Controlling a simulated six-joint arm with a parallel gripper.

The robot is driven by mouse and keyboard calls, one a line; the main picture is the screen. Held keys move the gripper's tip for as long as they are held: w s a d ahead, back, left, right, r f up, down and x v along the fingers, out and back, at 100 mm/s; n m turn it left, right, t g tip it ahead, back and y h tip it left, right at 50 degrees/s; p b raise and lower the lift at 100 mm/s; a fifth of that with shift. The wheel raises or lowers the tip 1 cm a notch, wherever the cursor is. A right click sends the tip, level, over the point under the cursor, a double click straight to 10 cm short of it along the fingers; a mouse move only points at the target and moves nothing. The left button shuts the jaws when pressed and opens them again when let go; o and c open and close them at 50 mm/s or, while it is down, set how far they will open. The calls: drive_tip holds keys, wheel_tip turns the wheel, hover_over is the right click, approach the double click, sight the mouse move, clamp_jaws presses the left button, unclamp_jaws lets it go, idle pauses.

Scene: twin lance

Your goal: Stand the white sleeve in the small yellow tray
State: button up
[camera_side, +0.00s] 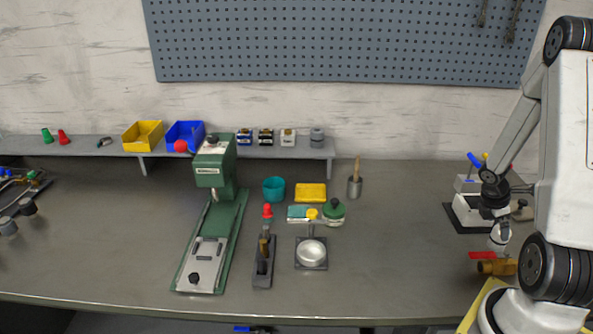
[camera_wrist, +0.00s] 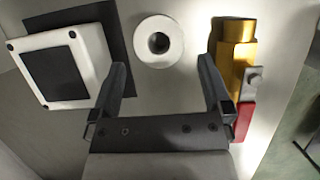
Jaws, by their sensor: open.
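The white sleeve (camera_wrist: 170,52) shows in the wrist view as a round white ring with a dark hole, seen from above, so it appears upright on the bench. It lies just beyond the fingertips, roughly centred between them. In the side view the sleeve (camera_side: 498,240) is a small white shape beneath my wrist, partly hidden. My gripper (camera_wrist: 163,72) is open, with nothing between its fingers; in the side view the gripper (camera_side: 498,218) is small and hard to make out. The small yellow tray (camera_side: 311,192) lies on the bench near the middle, far left of my gripper.
A brass valve with a red handle (camera_wrist: 236,60) stands close right of the sleeve, near the right finger. A white box (camera_wrist: 62,70) on a dark plate is close left. A green press (camera_side: 213,210), teal cup (camera_side: 274,188) and metal pot (camera_side: 354,188) stand around the tray.

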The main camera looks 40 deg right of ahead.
sight(497, 237)
drive_tip(key=shift+s+f, duration=0.1)
drive_tip(key=shift+f, duration=0.2)
drive_tip(key=shift+x, duration=2.6)
clamp_jaws()
drive_tip(key=shift+r, duration=0.1)
wheel_tip(497, 237, up, 10)
